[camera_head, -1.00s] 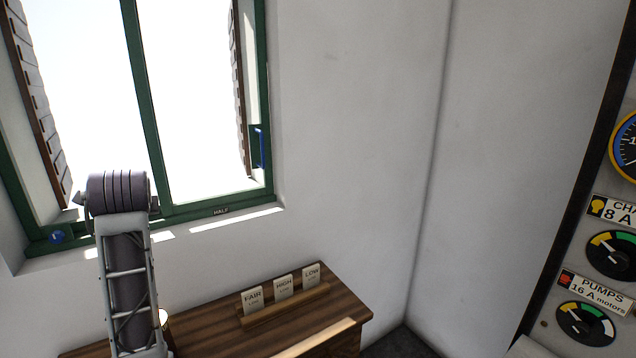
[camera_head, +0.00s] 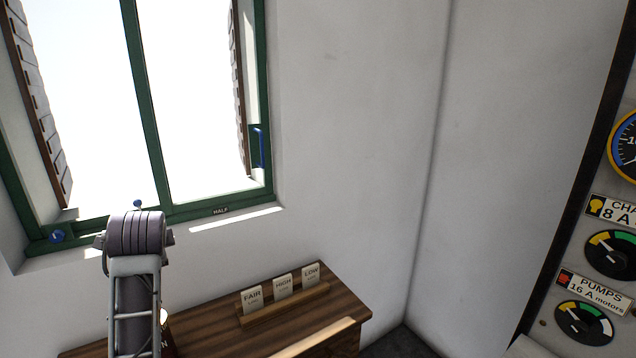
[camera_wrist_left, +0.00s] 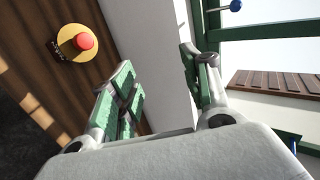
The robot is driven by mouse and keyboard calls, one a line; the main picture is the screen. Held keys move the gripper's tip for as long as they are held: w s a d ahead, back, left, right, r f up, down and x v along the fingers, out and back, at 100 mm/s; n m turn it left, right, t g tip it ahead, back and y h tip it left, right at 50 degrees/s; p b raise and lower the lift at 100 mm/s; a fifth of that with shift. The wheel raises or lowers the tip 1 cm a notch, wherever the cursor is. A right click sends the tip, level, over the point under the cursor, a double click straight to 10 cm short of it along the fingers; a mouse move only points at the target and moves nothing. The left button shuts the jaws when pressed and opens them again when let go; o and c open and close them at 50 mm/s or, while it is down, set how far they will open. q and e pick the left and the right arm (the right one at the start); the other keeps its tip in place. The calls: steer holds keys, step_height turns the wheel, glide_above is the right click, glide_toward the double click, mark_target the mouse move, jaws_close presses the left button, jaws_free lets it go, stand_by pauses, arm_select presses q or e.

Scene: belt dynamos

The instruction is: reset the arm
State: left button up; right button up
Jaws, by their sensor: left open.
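My left arm (camera_head: 135,270) stands up from the bottom left in the head view, in front of the window. Its gripper fingers do not show there. In the left wrist view my left gripper (camera_wrist_left: 160,85) is open, with nothing between its green-padded fingers. A pale wall shows behind the gap. My right arm and gripper are in neither view.
A wooden desk (camera_head: 215,335) holds a rack with FAIR, HIGH and LOW cards (camera_head: 283,287). The wrist view shows a red button (camera_wrist_left: 84,41) on a yellow base. The green-framed window (camera_head: 150,110) is behind my arm. A gauge panel (camera_head: 570,280) stands right.

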arm_select(q)
steer(key=s+d+f+n+g+h, duration=0.1)
steer(key=s+d+f, duration=0.2)
steer(key=f, duration=0.4)
steer(key=s+d+f+n+h, duration=0.1)
steer(key=s+d+f+n, duration=0.15)
steer(key=f, duration=0.45)
steer(key=s+d+f+n+g+h, duration=0.1)
steer(key=s+d+f, duration=0.1)
steer(key=s+f, duration=0.35)
steer(key=s+d+f+n+g+h, duration=0.2)
steer(key=s+d+f, duration=0.2)
steer(key=s+f, duration=0.3)
steer(key=s+d+f+n+g+h, duration=0.1)
steer(key=s+d+f+n, duration=0.1)
steer(key=s+d+f, duration=0.35)
steer(key=s+a+f+g+b, duration=0.1)
steer(key=s+f, duration=0.1)
steer(key=f, duration=1.6)
steer(key=s+f+b, duration=0.1)
steer(key=s+f, duration=0.2)
steer(key=f, duration=1.5)
steer(key=s+a+f+b, duration=0.1)
steer(key=s+a+f, duration=0.1)
steer(key=s+f, duration=0.9)
steer(key=s+a+f+g+b, duration=0.1)
steer(key=s+a+f, duration=0.1)
steer(key=s+f, duration=0.9)
steer(key=shift+f+g, duration=0.2)
steer(key=shift+g, duration=0.1)
